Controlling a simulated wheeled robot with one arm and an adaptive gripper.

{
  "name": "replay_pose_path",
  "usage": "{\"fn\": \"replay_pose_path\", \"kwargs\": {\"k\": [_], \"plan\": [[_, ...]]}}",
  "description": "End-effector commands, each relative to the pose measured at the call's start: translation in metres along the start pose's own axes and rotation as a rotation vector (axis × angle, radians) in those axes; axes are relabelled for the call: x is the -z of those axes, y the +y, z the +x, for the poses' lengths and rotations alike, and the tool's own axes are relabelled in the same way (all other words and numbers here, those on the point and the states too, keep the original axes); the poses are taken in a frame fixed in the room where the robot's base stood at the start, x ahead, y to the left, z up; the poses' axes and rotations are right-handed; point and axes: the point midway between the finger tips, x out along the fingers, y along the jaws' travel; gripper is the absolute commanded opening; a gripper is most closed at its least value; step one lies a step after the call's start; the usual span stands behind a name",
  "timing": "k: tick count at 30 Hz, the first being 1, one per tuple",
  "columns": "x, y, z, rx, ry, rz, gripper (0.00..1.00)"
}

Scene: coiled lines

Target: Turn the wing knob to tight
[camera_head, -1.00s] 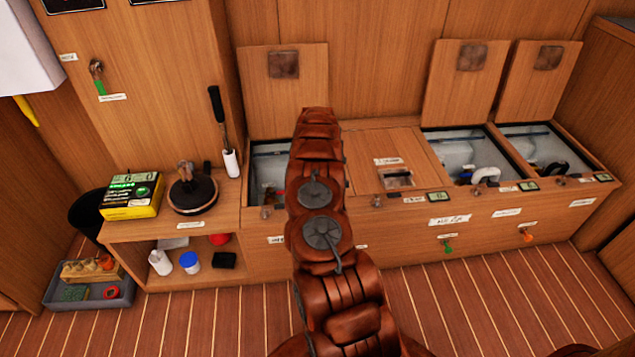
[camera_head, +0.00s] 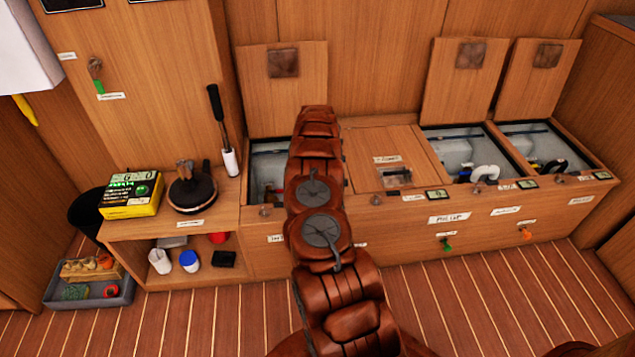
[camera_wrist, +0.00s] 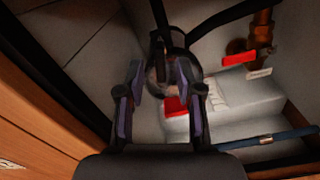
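In the wrist view, my gripper (camera_wrist: 160,82) points down into an open locker, its two fingers spread apart. A dark round fitting (camera_wrist: 180,58) with black hoses lies just beyond and between the fingertips. A small pale, blurred part shows between the fingers; I cannot tell whether it is the wing knob or whether the fingers touch it. In the head view, my arm reaches into the left open locker (camera_head: 268,160) and hides the gripper and any knob there.
A brass valve with a red handle (camera_wrist: 240,58) and a blue bar (camera_wrist: 270,138) are right of the gripper. The wooden locker wall (camera_wrist: 40,115) is close on the left. The raised lid (camera_head: 283,100) stands behind my arm.

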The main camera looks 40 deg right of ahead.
Motion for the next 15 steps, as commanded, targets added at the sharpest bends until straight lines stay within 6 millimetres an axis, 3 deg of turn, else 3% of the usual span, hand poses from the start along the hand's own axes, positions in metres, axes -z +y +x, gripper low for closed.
{"fn": "replay_pose_path", "kwargs": {"k": [8, 15], "plan": [[0.001, -0.001, -0.011, 0.001, 0.003, -0.001, 0.35], [0.002, -0.001, -0.043, 0.001, 0.004, -0.001, 0.35]]}}
